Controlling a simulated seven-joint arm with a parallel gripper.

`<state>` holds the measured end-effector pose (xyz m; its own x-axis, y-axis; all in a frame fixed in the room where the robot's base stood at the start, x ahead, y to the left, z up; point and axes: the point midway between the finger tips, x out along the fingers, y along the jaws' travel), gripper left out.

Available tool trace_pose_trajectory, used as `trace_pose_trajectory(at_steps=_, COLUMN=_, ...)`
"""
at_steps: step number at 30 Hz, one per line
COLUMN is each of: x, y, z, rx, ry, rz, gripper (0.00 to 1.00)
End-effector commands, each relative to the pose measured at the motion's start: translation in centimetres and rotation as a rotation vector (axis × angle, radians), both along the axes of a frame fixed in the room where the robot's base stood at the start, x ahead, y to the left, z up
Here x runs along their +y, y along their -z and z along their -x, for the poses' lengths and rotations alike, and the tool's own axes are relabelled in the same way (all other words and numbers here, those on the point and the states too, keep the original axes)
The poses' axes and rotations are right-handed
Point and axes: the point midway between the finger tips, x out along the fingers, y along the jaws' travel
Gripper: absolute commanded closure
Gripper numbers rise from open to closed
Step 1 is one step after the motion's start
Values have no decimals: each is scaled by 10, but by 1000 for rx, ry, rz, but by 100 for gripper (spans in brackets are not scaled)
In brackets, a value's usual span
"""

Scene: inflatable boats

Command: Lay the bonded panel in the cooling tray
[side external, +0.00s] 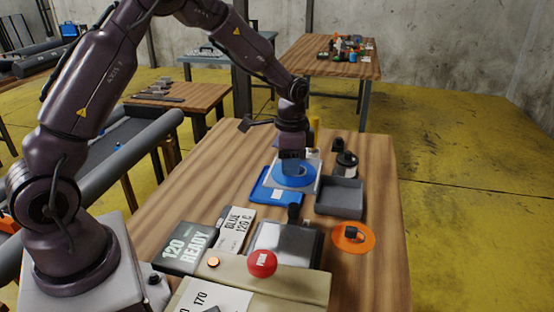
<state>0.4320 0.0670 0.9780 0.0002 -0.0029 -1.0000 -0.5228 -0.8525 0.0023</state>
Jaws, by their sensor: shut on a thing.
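My gripper (292,166) points down over the middle of the table and is shut on a blue piece whose outline is partly hidden by the fingers. A round blue disc (306,181) lies right under the fingers. A flat blue panel (264,195) with a white label lies under and to the left of the disc. I cannot tell whether disc and panel are joined, or whether the panel is clear of the surface below. The grey cooling tray (340,211) is just to the right, with raised walls and an empty-looking floor.
A dark jar (346,165) stands behind the tray. An orange disc (353,238) with a dark fitting lies in front of it. A metal-topped press (285,245) with a red button (262,263), a "120 READY" display (185,248) and a "GLUE 120 C" card (236,228) fill the front.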

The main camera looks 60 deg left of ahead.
Motion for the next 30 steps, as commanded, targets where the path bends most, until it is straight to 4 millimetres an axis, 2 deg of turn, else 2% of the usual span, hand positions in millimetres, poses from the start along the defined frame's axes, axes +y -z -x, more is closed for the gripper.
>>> trace_pose_trajectory(at_steps=1, x=20, y=1, z=-10, rx=-1, ry=-9, rz=0, gripper=98)
trace_pose_trajectory(at_steps=4, x=59, y=2, z=-27, rx=0, ry=-10, rz=-1, gripper=98)
trace_pose_trajectory(at_steps=10, x=132, y=3, z=-43, rx=1, ry=-6, rz=-3, gripper=98)
trace_pose_trajectory(at_steps=11, x=135, y=9, z=-43, rx=5, ry=-3, rz=0, gripper=98)
trace_pose_trajectory(at_steps=12, x=130, y=27, z=-42, rx=10, ry=2, rz=3, gripper=98)
trace_pose_trajectory(at_steps=16, x=129, y=59, z=-42, rx=6, ry=2, rz=0, gripper=98)
trace_pose_trajectory(at_steps=30, x=129, y=101, z=-43, rx=2, ry=1, rz=-2, gripper=98)
